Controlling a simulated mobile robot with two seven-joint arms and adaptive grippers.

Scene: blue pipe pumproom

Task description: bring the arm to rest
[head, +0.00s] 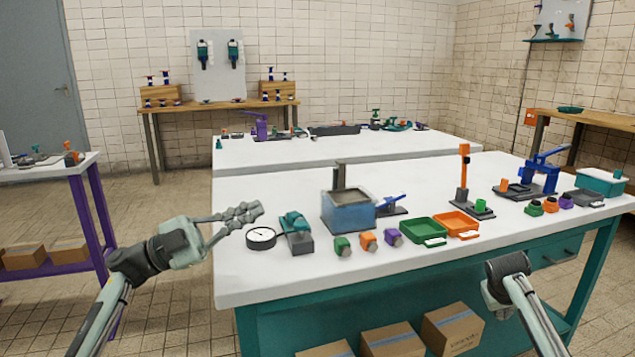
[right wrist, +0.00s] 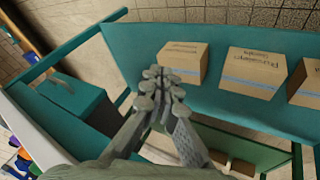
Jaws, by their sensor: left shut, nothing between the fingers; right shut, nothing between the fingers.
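My left arm comes in from the left in the head view. Its gripper (head: 240,216) is shut and empty, at the left edge of the white-topped workbench (head: 270,284), close to a round dial gauge (head: 261,237). My right arm shows at the lower right of the head view, in front of the bench's teal front; its fingers are hidden there. In the right wrist view the right gripper (right wrist: 163,84) is shut with nothing in it. It points toward the bench's lower shelf with cardboard boxes.
On the bench stand a blue box-shaped machine (head: 347,212), a green tray (head: 423,231), an orange tray (head: 456,224), small coloured parts and a blue press (head: 540,172). Cardboard boxes (head: 452,328) sit below. A purple-legged table (head: 92,215) stands at left, with open floor between.

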